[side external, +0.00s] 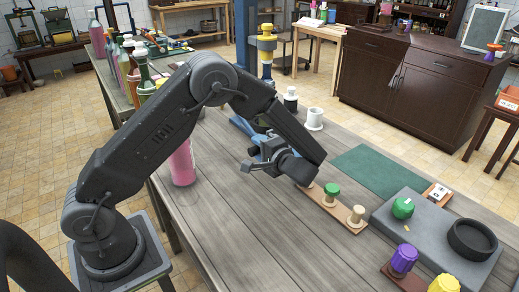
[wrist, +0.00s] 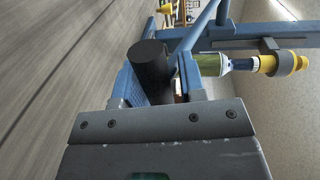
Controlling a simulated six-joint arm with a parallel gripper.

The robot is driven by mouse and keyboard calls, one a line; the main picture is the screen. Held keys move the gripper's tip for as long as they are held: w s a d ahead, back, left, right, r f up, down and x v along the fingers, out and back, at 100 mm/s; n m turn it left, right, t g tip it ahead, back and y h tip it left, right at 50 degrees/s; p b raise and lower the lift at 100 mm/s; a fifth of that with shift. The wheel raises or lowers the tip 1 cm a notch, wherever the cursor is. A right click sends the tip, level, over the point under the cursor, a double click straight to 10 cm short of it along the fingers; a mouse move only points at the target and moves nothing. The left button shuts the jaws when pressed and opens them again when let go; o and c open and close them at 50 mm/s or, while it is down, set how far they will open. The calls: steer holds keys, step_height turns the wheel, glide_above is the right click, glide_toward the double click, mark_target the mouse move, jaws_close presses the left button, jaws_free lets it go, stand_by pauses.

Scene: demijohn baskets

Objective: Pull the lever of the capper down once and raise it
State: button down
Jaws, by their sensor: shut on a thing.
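The capper's blue frame (side external: 243,125) stands on the grey wooden table, largely hidden behind my arm in the side view. The frame also runs across the upper right of the wrist view (wrist: 245,42). The lever's black grip (wrist: 149,62) lies between my fingers in the wrist view. My gripper (side external: 264,157) is shut on this grip, low over the table; it shows close up in the wrist view (wrist: 157,82). I cannot make out the lever's grip or its angle in the side view.
A pink bottle (side external: 181,166) stands left of the gripper, under my arm. A wooden strip with a green-capped peg (side external: 331,194) lies to the right. Beyond are a green mat (side external: 382,170) and a grey slab (side external: 385,222). A yellow-and-blue upright piece (side external: 266,45) rises behind my arm.

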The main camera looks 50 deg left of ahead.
step_height(320, 180, up, 18)
steer(key=d+h, duration=0.1)
steer(key=h, duration=0.6)
steer(key=a+r+h, duration=0.4)
steer(key=a+r, duration=0.6)
steer(key=r, duration=0.5)
steer(key=shift+r, duration=0.2)
steer(key=c, duration=1.2)
jaws_free()
steer(key=shift+a, duration=0.15)
steer(key=o, duration=0.3)
steer(key=shift+r, duration=0.1)
steer(key=shift+o, duration=0.2)
